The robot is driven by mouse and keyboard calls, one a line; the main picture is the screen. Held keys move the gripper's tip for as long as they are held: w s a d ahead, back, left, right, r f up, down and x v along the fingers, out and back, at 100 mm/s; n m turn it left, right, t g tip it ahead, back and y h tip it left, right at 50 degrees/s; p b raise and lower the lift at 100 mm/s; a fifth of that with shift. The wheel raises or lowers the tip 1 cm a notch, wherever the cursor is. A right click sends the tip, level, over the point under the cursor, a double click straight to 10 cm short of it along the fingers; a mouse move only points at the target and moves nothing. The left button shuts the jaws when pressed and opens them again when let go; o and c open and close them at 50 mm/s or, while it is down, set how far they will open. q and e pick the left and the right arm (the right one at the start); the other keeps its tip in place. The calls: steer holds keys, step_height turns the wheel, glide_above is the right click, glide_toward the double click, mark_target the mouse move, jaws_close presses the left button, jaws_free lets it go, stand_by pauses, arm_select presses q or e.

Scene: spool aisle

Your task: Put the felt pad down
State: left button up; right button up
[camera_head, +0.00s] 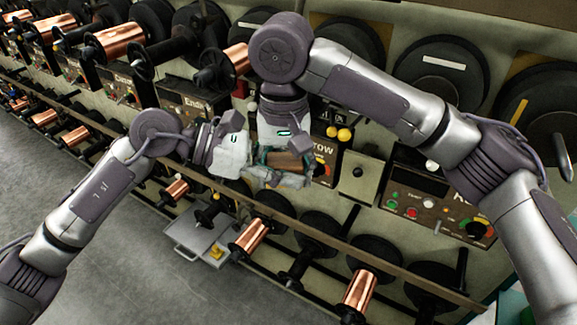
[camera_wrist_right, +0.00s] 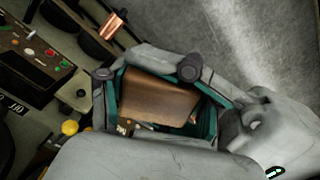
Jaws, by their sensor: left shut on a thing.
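A brown block-shaped piece (camera_head: 287,160), which I take to be the felt pad, sits among the fingers of both my grippers. In the right wrist view the brown piece (camera_wrist_right: 155,95) has teal-lined fingers on both sides. My left gripper (camera_head: 262,172) reaches in from the left and is shut on it. My right gripper (camera_head: 290,172) comes down from above at the same spot, with fingers close around the piece. The overlapping fingers hide whether the right one grips it. The piece is held in the air in front of the machine rack.
Copper spools (camera_head: 249,238) and dark reels line the lower rack behind a long rail (camera_head: 330,236). Control panels with buttons (camera_head: 436,212) stand behind the grippers. A grey tray-like plate (camera_head: 196,241) juts out below. The grey floor (camera_head: 60,165) at left is clear.

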steer(key=o, duration=0.5)
steer(key=shift+o, duration=0.2)
steer(key=shift+r, duration=0.1)
